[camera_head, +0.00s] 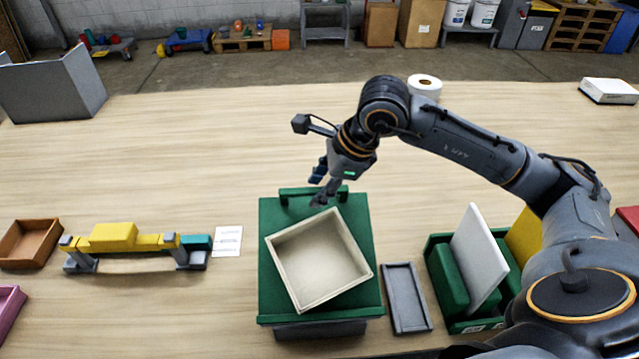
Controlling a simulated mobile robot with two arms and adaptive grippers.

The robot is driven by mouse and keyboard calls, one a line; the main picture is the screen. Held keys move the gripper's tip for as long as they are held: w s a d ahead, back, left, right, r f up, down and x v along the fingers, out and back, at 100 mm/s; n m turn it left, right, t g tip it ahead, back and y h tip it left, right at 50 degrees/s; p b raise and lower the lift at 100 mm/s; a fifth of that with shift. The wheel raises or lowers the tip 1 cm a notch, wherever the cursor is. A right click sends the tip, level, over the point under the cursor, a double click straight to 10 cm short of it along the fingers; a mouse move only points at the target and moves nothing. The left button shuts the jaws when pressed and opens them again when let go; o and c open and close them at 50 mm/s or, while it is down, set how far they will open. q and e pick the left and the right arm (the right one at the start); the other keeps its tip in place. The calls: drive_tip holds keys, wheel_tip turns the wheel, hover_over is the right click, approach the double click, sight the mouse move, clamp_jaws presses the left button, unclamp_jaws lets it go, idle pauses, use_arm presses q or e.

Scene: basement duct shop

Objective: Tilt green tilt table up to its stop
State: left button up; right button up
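The green tilt table (268,290) stands at the front middle of the workbench on a dark base, and looks flat or nearly so. A green bar handle (290,194) runs along its far edge. A cream open box (319,260) sits turned at an angle on the table top and looks empty. My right gripper (316,191) is at the handle's right part, pointing down and left, with its fingers apart and nothing visible between them. I cannot tell whether a finger touches the handle. My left gripper is not in view.
A grey narrow tray (407,298) lies just right of the table. Further right is a green holder (437,262) with a white panel (478,258). Left are a paper (228,241), a yellow-and-grey fixture (130,239) and a brown tray (28,243).

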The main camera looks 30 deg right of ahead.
drive_tip(key=shift+d+r, duration=0.1)
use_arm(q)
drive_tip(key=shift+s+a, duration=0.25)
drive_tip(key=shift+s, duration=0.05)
use_arm(e)
drive_tip(key=v, duration=1.1)
drive_tip(key=shift+s+r, duration=0.15)
drive_tip(key=shift+r, duration=0.25)
